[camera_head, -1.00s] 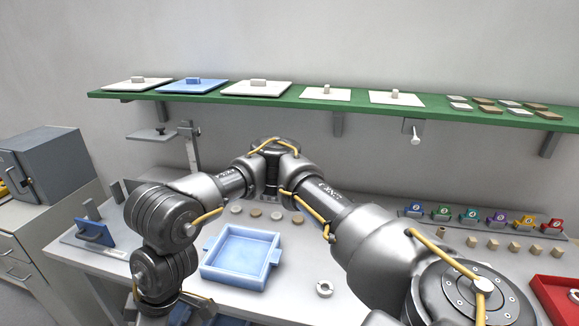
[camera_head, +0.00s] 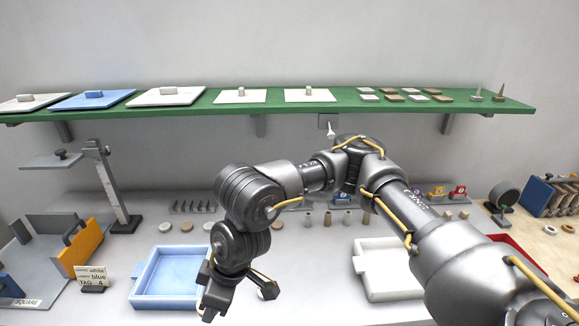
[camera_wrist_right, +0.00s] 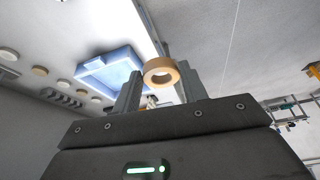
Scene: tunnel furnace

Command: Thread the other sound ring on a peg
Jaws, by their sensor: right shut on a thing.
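My right gripper (camera_head: 238,299) reaches down over the white table, just right of the blue tray (camera_head: 137,290). In the right wrist view, its fingers (camera_wrist_right: 160,88) are shut on a tan ring (camera_wrist_right: 160,64), whose hole faces the camera. No ring can be made out at the gripper in the head view. Two thin upright pegs (camera_head: 500,93) stand on small bases at the right end of the green shelf. My left gripper is not in view.
A white tray (camera_head: 361,266) stands right of the gripper, partly behind my arm. Several small discs (camera_head: 187,227) and short cylinders (camera_head: 307,219) line the table's back. The green shelf (camera_head: 400,108) overhangs it. A grey stand (camera_head: 118,190) rises at the left.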

